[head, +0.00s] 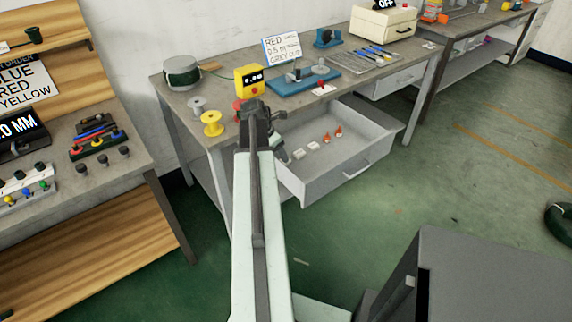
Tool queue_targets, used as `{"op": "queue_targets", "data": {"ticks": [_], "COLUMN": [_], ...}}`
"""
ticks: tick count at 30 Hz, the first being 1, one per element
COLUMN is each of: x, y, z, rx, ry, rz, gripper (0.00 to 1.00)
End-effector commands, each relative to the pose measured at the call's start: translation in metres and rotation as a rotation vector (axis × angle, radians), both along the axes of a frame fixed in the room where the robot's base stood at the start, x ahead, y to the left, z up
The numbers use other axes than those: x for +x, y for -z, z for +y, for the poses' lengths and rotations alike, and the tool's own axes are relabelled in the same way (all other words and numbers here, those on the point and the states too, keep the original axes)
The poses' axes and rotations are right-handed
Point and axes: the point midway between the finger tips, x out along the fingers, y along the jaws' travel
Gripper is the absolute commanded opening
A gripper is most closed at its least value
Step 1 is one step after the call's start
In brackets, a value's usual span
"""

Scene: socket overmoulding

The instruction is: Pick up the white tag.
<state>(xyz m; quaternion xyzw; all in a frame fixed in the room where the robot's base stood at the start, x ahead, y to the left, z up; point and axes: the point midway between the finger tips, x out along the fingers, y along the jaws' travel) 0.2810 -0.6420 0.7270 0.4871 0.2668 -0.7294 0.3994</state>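Two small white pieces lie in the open drawer (350,180), one at the left (299,154) and one just right of it (313,146). A flat white card with a red mark (323,90) lies near the table's front edge. I cannot tell which of these is the white tag. My gripper (262,110) is at the end of my raised arm, in front of the table's left part, left of the drawer and the card. It is dark and small in view, and its fingers cannot be made out clearly.
Two orange pieces (332,135) lie farther right in the drawer. A yellow box with a face (250,79), a yellow spool (212,123) and a grey spool (197,105) stand close to my gripper. A blue fixture (303,80) is behind the card.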

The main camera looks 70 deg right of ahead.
Motion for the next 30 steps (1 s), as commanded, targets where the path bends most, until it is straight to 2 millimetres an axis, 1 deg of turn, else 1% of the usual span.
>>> {"op": "queue_targets", "data": {"ticks": [1,7,9,15,16,17,18,20,21,22,30], "x": [-0.002,-0.011,-0.013,-0.013,-0.014,-0.014,-0.014,-0.014,-0.014,-0.014,-0.014], "y": [0.01,0.043,0.047,0.043,0.043,0.043,0.043,0.043,0.043,0.043,0.041], "z": [-0.002,-0.014,-0.016,-0.016,-0.016,-0.016,-0.016,-0.016,-0.016,-0.016,-0.017], "rx": [0.0,0.001,0.001,0.0,0.0,0.0,0.0,0.0,0.0,0.0,0.0], "ry": [0.001,0.003,0.002,0.002,0.002,0.002,0.002,0.002,0.002,0.002,0.002], "rz": [0.0,-0.001,0.0,0.0,0.0,0.0,0.0,0.0,0.0,0.0,0.0], "gripper": [0.56,0.56,0.56,0.56,0.51,0.42,0.31,0.15,0.04,0.0,0.0]}}
